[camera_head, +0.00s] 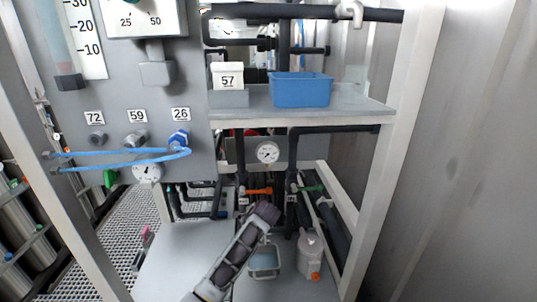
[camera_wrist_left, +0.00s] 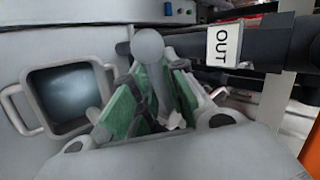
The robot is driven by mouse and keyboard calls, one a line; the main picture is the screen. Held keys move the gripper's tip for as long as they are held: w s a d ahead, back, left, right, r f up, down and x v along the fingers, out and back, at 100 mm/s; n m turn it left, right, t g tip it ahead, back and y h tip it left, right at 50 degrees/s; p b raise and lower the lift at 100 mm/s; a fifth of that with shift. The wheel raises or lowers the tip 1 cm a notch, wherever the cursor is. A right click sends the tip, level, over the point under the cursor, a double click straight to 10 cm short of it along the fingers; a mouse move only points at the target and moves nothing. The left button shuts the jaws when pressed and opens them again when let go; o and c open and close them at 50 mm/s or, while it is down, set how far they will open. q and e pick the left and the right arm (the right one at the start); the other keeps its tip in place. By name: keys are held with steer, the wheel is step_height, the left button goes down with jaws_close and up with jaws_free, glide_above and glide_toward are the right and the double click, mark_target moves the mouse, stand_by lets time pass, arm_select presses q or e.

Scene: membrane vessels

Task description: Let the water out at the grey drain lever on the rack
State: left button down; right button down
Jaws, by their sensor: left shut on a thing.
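The grey drain lever (camera_wrist_left: 149,48), with a round knob, shows in the left wrist view beside a dark pipe (camera_wrist_left: 262,42) with a white "OUT" label (camera_wrist_left: 224,44). My left gripper (camera_wrist_left: 155,92) has its green-padded fingers on either side of the lever's stem and is shut on it. In the head view my left arm reaches up from the bottom to the low pipes and hides the lever. I cannot tell whether water is flowing. My right gripper is in neither view.
A grey basin with handles (camera_wrist_left: 33,123) stands close to the left gripper. A pale jug (camera_head: 309,250) with an orange cap is right of it. An orange valve handle (camera_head: 257,191) and a blue bin (camera_head: 301,91) are above. Blue hoses (camera_head: 120,153) hang at the left.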

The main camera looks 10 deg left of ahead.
arm_select(q)
steer(key=shift+w+a+m+t+h, duration=0.3)
steer(key=shift+m+h, duration=0.3)
steer(key=shift+m, duration=0.3)
steer(key=shift+w+a+m+t+h, duration=0.2)
steer(key=shift+w+a+m+h, duration=0.15)
steer(key=shift+m+h, duration=0.4)
steer(key=c, duration=1.5)
jaws_free()
steer(key=shift+c, duration=0.2)
steer(key=shift+o, duration=0.6)
steer(key=shift+a, duration=0.15)
steer(key=shift+d, duration=0.2)
steer(key=v, duration=1.2)
steer(key=shift+a+f, duration=0.1)
